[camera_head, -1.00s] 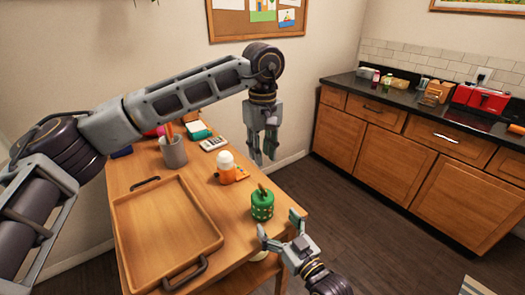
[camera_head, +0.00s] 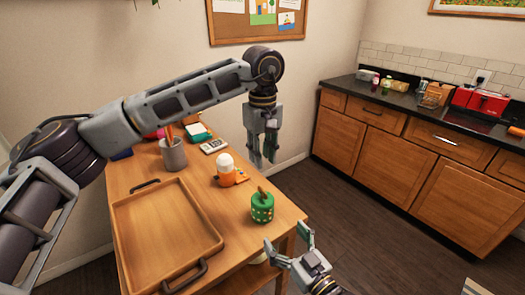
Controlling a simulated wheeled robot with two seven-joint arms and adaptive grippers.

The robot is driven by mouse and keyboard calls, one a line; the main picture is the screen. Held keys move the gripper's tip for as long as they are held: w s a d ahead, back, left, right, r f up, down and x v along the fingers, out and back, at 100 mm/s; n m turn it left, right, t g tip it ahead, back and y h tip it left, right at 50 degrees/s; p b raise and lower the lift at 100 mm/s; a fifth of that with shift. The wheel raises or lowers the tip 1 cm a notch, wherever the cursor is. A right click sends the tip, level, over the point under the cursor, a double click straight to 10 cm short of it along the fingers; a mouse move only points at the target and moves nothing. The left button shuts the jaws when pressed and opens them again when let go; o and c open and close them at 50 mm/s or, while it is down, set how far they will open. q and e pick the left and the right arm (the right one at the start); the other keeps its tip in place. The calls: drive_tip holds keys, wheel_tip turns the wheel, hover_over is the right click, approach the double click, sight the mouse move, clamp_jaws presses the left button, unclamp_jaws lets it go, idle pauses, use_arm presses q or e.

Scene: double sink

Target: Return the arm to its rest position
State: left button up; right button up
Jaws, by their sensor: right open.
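My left arm reaches in from the left above the table. My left gripper (camera_head: 262,148) hangs fingers down over the far right part of the table, with nothing seen in it; its fingers are close together and I cannot tell if they touch. My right gripper (camera_head: 289,243) is low in the picture, just off the table's near right corner. Its fingers are spread and empty. A green pot with a lid (camera_head: 262,208) stands on the table near that corner, apart from the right gripper.
A counter (camera_head: 425,104) with a red toaster (camera_head: 478,103) stands at right. Floor between is clear.

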use_arm(q)
drive_tip(key=shift+r, duration=0.1)
wheel_tip(320, 180, up, 9)
drive_tip(key=p, duration=0.9)
use_arm(e)
wheel_tip(320, 180, up, 9)
use_arm(q)
drive_tip(key=shift+r+p, duration=0.5)
drive_tip(key=shift+p, duration=0.1)
use_arm(e)
drive_tip(key=shift+r, duration=0.55)
